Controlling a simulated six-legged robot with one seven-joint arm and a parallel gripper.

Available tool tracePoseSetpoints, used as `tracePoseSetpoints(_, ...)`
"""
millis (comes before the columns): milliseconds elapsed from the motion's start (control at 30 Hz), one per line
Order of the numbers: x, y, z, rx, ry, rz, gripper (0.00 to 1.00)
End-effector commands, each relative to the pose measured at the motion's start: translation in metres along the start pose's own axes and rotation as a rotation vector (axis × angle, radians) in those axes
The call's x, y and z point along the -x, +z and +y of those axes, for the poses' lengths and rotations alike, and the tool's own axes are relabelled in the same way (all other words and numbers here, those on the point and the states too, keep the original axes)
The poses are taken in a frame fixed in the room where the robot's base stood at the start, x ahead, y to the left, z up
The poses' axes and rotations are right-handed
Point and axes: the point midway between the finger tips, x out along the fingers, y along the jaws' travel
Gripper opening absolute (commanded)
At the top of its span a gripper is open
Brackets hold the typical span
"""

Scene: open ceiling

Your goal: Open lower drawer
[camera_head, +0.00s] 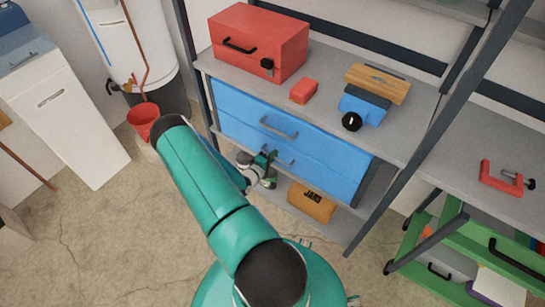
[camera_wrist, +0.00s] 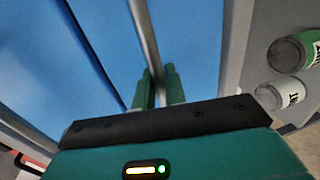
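A blue two-drawer unit sits under the shelf top, its upper drawer (camera_head: 240,110) above its lower drawer (camera_head: 315,172). Both drawers look closed in the head view. The upper drawer's handle (camera_head: 278,128) is free. My gripper (camera_head: 270,158) is at the lower drawer's grey handle (camera_head: 283,160), by its left part. In the wrist view my gripper's green fingers (camera_wrist: 159,88) are close together, one on each side of the handle bar (camera_wrist: 143,35), and look shut on it. Exact contact at the fingertips is hard to see.
A red toolbox (camera_head: 258,42), a small red box (camera_head: 304,91) and a wooden-topped blue tool (camera_head: 368,95) stand on the shelf top. A cardboard box (camera_head: 311,202) is below the drawers. Cans (camera_wrist: 288,55) lie at the right in the wrist view. A red bucket (camera_head: 143,120) stands left.

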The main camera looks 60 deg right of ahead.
Motion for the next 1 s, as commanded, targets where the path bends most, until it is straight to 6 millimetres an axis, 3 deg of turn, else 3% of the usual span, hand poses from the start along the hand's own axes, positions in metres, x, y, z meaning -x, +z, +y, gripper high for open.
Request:
tracePoseSetpoints(167,0.006,0.000,-0.001,0.001,0.000,0.001,0.00)
tracePoseSetpoints(367,0.036,-0.001,-0.007,0.002,-0.001,0.003,0.00)
tracePoseSetpoints(1000,0.227,-0.001,-0.047,0.002,0.001,0.005,0.00)
